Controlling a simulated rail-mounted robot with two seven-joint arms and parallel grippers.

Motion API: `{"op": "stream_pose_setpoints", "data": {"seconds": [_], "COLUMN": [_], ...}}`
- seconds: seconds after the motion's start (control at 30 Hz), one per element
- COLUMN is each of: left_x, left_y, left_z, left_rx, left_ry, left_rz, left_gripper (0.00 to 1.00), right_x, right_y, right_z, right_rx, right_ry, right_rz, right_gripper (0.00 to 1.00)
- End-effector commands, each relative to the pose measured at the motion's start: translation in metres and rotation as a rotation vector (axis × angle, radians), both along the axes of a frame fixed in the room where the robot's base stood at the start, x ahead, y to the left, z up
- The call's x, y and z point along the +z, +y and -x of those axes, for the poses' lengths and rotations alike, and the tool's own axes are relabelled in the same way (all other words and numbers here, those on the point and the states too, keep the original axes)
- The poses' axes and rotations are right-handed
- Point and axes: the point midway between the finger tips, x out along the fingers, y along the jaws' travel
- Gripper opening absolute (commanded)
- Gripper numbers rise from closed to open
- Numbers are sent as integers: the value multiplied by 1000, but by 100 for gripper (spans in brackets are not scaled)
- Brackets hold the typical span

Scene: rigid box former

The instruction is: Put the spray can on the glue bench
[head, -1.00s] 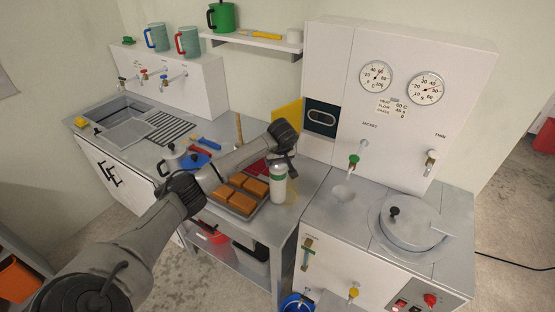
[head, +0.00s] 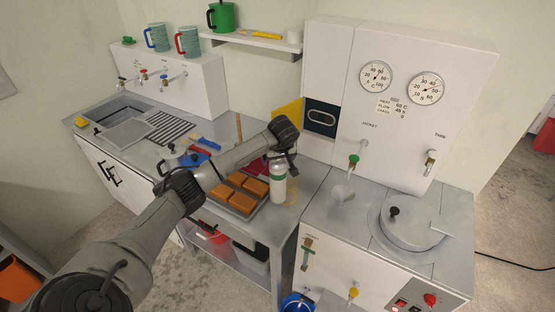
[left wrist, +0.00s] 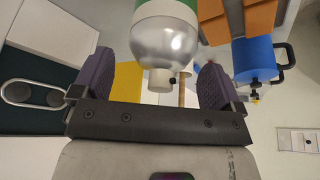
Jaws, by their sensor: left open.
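The spray can (head: 278,187) is a white can with a green band and a rounded metallic top. It stands upright on the steel bench (head: 268,228), beside a tray of orange-brown blocks. My left gripper (head: 288,155) is at the can's top, pointing down. In the left wrist view, the can (left wrist: 165,40) appears upside down, its domed top and nozzle between the two open purple-grey fingers of the gripper (left wrist: 156,82). Visible gaps separate both fingers from the can. I cannot tell which surface is the glue bench. My right gripper is not in view.
The tray (head: 240,211) of blocks is close at the can's left. A shelf (head: 250,40) hangs above.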

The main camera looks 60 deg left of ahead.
Motion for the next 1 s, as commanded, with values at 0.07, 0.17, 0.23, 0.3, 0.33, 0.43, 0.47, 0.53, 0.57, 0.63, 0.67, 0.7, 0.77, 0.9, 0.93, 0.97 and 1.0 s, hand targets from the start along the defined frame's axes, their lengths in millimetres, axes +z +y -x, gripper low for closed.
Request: {"op": "stream_pose_setpoints", "data": {"seconds": [0.07, 0.17, 0.23, 0.3, 0.33, 0.43, 0.47, 0.53, 0.57, 0.63, 0.67, 0.7, 0.77, 0.9, 0.93, 0.97, 1.0], "left_x": [14, 33, 45, 57, 61, 75, 79, 87, 89, 94, 96, 97, 99, 97, 93, 88, 79], "left_y": [-4, -11, -16, -21, -23, -29, -30, -33, -34, -37, -37, -38, -39, -45, -49, -57, -70], "left_z": [1, 3, 5, 6, 7, 9, 9, 10, 10, 11, 11, 12, 12, 10, 7, 4, -2], "left_rx": [-3, -2, -2, -2, -2, -2, -2, -2, 0, 0, 0, 0, -1, -10, -18, -29, -49], "left_ry": [-2, -3, -4, -3, -3, -2, -2, -2, -1, 0, -1, -1, -1, -10, -21, -36, -65], "left_rz": [-4, -3, -4, -2, -2, -2, -1, -2, -2, -1, -1, -1, 0, 13, 26, 48, 86], "left_gripper": [92, 92, 92, 92, 92, 92, 92, 92, 92, 92, 92, 92, 92, 92, 92, 92, 92], "right_x": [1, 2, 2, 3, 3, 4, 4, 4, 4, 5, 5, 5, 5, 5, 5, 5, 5], "right_y": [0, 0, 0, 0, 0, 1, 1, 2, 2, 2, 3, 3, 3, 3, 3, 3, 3], "right_z": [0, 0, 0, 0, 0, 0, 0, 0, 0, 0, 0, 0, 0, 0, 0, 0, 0], "right_rx": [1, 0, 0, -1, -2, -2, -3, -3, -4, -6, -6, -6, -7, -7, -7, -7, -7], "right_ry": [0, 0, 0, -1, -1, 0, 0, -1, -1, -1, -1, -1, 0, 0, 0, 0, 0], "right_rz": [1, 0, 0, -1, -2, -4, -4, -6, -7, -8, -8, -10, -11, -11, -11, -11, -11], "right_gripper": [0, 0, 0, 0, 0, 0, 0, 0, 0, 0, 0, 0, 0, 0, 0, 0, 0]}}
